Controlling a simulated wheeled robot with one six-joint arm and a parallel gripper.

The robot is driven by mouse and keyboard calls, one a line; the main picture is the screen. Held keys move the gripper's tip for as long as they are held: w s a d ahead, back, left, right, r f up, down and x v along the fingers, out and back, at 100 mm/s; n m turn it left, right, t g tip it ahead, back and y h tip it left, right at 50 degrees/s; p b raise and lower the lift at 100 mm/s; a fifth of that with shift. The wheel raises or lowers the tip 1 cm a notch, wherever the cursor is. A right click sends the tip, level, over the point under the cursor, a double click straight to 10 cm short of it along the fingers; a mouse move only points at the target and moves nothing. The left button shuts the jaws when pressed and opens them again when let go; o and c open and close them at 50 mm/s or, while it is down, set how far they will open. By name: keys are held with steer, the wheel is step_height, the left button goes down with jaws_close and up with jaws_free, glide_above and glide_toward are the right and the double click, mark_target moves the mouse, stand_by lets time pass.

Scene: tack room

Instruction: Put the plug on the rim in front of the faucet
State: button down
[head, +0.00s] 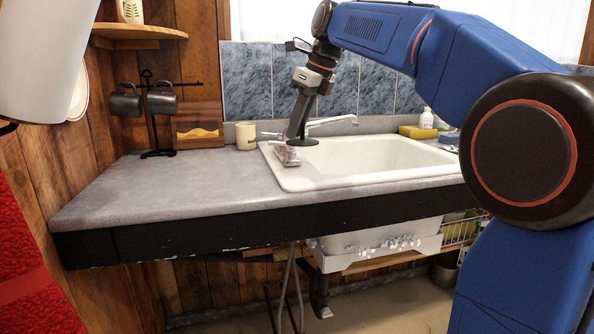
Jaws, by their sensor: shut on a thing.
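My gripper (299,128) points down over the left end of the white sink (292,180). It is shut on the plug (303,142), a dark, flat, round disc held level at the fingertips. The plug appears over the left rim area; I cannot tell whether it touches the rim. The faucet (340,120) is at the back of the sink, its pale spout reaching right from behind my gripper. My gripper hides part of the faucet's base and the rim there.
A small greyish-pink object (287,156) sits on the left rim, close to the plug. A cream mug (246,136) stands on the counter (170,190) behind left. A soap bottle (426,118) and yellow sponge (417,132) are at the back right. The left counter is mostly clear.

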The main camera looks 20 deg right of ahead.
steer(key=shift+f, duration=4.7)
steer(key=shift+f, duration=0.1)
steer(key=c, duration=1.6)
jaws_free()
steer(key=v, duration=1.2)
